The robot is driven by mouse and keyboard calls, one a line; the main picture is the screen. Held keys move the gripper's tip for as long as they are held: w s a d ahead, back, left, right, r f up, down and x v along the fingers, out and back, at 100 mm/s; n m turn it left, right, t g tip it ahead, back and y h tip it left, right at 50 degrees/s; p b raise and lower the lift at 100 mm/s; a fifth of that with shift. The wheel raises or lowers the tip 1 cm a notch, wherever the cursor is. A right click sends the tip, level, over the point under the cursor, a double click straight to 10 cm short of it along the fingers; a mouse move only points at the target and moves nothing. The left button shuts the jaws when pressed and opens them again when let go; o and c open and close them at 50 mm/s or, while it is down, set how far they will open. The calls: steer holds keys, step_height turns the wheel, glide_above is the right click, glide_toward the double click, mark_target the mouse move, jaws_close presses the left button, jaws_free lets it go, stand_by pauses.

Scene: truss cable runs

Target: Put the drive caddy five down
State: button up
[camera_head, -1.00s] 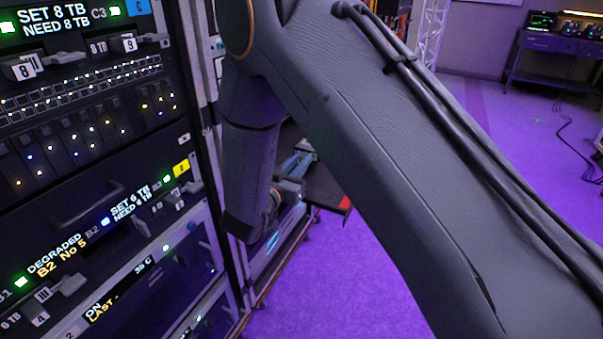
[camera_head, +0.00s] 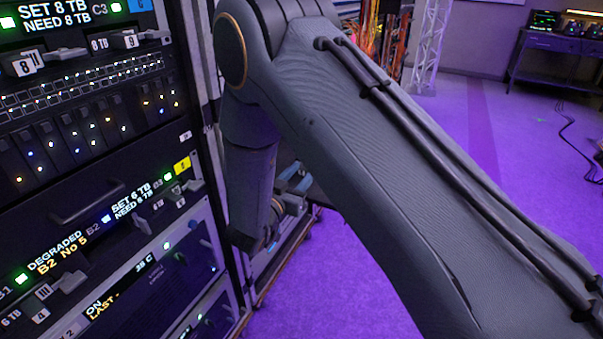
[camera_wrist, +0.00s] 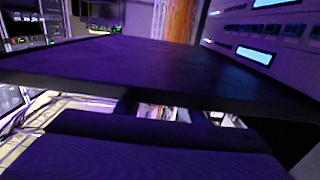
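My gripper (camera_head: 298,180) is mostly hidden behind my arm in the head view, low in front of the rack's right side. Its fingertips are not clear. In the wrist view a wide dark flat panel (camera_wrist: 150,62) fills the middle, and a dark bluish block (camera_wrist: 140,150) lies close below it. I cannot tell whether either is drive caddy five, or whether my gripper holds it. On the rack, a screen (camera_head: 62,258) reads "DEGRADED B2 No 5". Caddy handles numbered 8 (camera_head: 25,67), 9 (camera_head: 130,42) and 4 (camera_head: 40,315) show near it.
The equipment rack (camera_head: 85,195) fills the left. A row of lit drives (camera_head: 90,130) sits mid-height. Purple floor (camera_head: 340,285) is open to the right. A truss (camera_head: 430,45) and a bench (camera_head: 560,60) stand at the back. Lit panels (camera_wrist: 255,55) show at right in the wrist view.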

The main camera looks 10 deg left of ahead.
steer(key=shift+r, duration=0.2)
steer(key=v, duration=1.2)
